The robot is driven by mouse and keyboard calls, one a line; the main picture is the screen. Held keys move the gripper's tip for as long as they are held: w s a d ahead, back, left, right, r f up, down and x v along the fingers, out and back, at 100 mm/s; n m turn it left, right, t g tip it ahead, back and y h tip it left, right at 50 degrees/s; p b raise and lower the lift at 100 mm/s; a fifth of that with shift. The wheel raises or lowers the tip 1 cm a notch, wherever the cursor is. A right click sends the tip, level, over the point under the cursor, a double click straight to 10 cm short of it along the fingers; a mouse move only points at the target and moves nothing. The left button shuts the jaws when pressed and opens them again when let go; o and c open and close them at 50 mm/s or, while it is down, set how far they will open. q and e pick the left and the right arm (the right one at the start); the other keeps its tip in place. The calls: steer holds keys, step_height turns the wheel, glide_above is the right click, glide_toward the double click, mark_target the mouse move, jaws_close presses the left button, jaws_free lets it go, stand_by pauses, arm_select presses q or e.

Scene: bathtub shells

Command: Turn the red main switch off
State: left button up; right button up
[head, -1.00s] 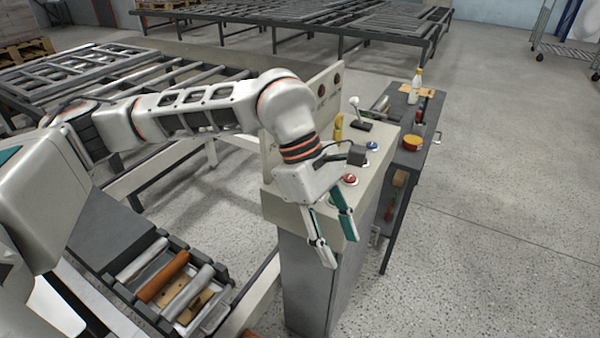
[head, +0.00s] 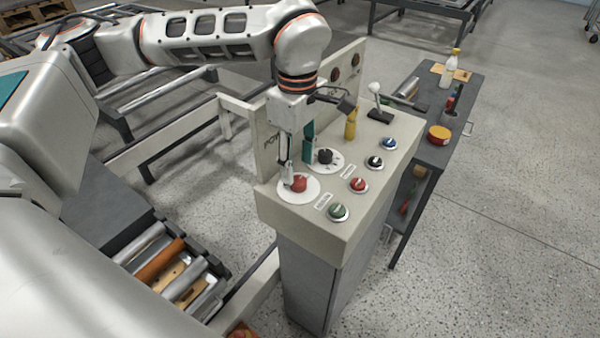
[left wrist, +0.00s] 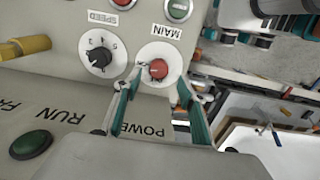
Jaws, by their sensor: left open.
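The red main switch (head: 299,184) is a red rotary knob on a round white plate at the left front of the beige control panel (head: 290,217). It also shows in the left wrist view (left wrist: 158,69), beside the label MAIN. My left gripper (head: 297,170) points down over the panel with its fingers apart. In the head view one finger covers part of the knob's plate. In the left wrist view the fingertips (left wrist: 161,76) lie on either side of the knob's near edge; I cannot tell whether they touch it. My right gripper is not in view.
A black speed dial (head: 325,157), a green button (head: 338,211), a red button (head: 359,185), a black knob (head: 374,162) and a blue knob (head: 390,143) share the panel. A yellow handle (head: 351,124) and a lever (head: 376,98) stand behind. A dark side table (head: 432,155) stands right.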

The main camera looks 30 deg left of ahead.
mark_target(299, 179)
arm_select(q)
steer(key=shift+w+f, duration=0.1)
steer(key=shift+f, duration=2.2)
steer(key=c, duration=1.1)
